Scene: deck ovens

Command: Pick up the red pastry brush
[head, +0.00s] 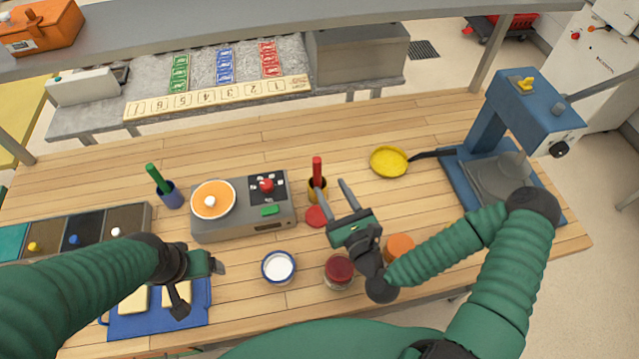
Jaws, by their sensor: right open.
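My left gripper (201,289) looks open and empty, over the right side of a blue tray (152,325).
A grey scale (243,222) stands left of the cup. A red disc (316,216), a white bowl (279,267), a red jar (339,270) and an orange-topped jar (399,247) lie near my right arm. A yellow pan (388,161) and a blue press (487,160) are right.

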